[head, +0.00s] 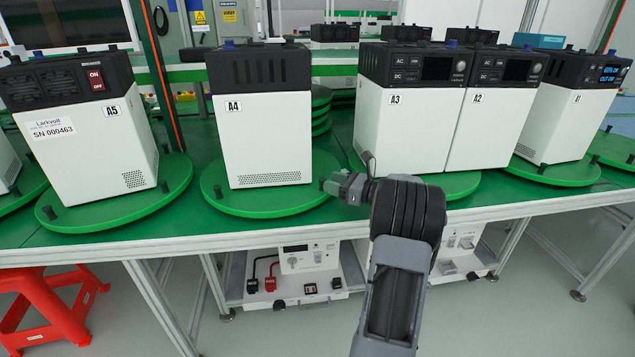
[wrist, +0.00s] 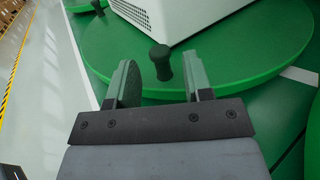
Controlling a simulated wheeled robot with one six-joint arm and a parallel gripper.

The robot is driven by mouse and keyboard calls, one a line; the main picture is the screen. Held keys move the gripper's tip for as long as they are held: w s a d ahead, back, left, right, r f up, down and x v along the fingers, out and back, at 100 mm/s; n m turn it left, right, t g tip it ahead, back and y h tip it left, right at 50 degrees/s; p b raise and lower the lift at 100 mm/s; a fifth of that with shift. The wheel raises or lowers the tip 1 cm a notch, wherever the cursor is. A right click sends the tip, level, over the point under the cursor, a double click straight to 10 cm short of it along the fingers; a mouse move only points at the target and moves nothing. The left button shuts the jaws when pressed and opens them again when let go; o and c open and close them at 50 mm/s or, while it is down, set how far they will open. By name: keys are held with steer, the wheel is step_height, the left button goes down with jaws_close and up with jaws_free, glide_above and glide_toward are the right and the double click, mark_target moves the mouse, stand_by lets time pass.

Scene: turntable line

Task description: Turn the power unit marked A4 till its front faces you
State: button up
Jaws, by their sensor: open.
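The power unit marked A4 (head: 263,135) stands upright on a round green turntable (head: 225,203). It has a white body and a black top with vent slots, and a plain vented side shows toward me, with no display or switch on it. A black peg (wrist: 161,66) stands at the turntable's rim. In the wrist view the turntable (wrist: 240,60) and a white unit's lower corner (wrist: 180,14) show. My gripper (head: 345,187) is at the turntable's right edge. In the wrist view my gripper (wrist: 162,82) is open, with the peg between or just beyond its fingertips; contact cannot be told.
Unit A5 (head: 90,150) stands on a turntable at the left, its red switch showing. Units A3 (head: 405,130), A2 (head: 485,125) and A1 (head: 565,120) stand at the right. A red stool (head: 45,300) is below left. White equipment (head: 310,260) sits under the table.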

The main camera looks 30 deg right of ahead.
mark_target(317, 188)
steer(key=shift+b+x, duration=0.35)
steer(key=shift+x, duration=2.45)
jaws_close()
